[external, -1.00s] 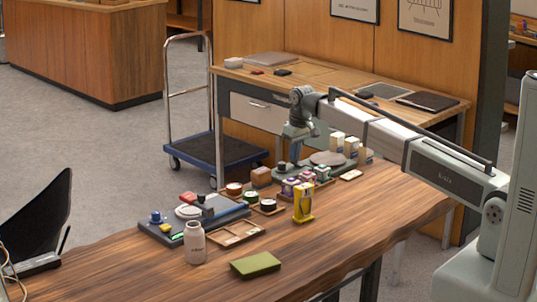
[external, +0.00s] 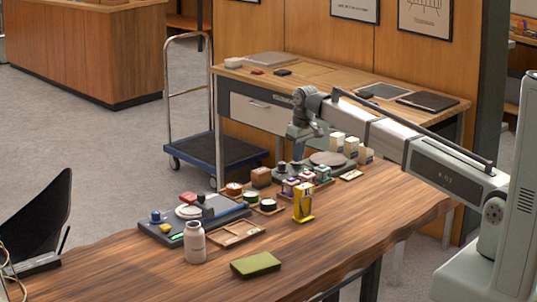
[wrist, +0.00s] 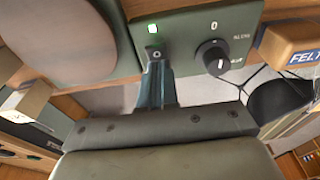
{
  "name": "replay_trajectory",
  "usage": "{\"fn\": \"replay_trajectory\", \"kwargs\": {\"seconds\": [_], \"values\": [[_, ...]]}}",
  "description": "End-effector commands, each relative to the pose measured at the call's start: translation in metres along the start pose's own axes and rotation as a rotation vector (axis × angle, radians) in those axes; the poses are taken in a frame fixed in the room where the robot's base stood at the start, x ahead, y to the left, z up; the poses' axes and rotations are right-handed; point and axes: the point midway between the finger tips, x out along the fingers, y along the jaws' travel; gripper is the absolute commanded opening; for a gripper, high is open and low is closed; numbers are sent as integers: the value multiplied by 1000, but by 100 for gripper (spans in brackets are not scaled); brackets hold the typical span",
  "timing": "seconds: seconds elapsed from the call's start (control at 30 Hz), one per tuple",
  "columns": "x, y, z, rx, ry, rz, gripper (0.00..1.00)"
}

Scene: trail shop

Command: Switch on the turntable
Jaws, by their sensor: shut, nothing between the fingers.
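The turntable (external: 328,158) is a grey-green box with a round brown-grey platter, on the wooden table beneath my gripper (external: 298,157). In the wrist view its front panel (wrist: 190,28) fills the top, with the platter (wrist: 72,38) at left. A small square lamp (wrist: 152,28) glows green. Just below it is a small dark switch (wrist: 154,50) at my fingertips. My gripper (wrist: 155,54) is shut and empty. Its tips overlap the switch's lower part, so I cannot tell whether they touch it. A black knob (wrist: 213,57) marked 0 sits to the right.
White-topped boxes (external: 337,140) stand behind the turntable. Small jars (external: 291,186) and a yellow item (external: 303,203) stand in front. A block lettered FELT (wrist: 295,50) is right of the knob. The front table has clear room around the green book (external: 255,265).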

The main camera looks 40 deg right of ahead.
Motion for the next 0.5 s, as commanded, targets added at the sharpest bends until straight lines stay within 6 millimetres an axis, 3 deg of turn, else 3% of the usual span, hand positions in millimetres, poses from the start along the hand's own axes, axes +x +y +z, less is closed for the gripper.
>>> {"fn": "replay_trajectory", "kwargs": {"seconds": [0.27,0.5], "values": [[-8,0,-3,0,1,0,0],[-44,0,-16,0,2,0,0]]}}
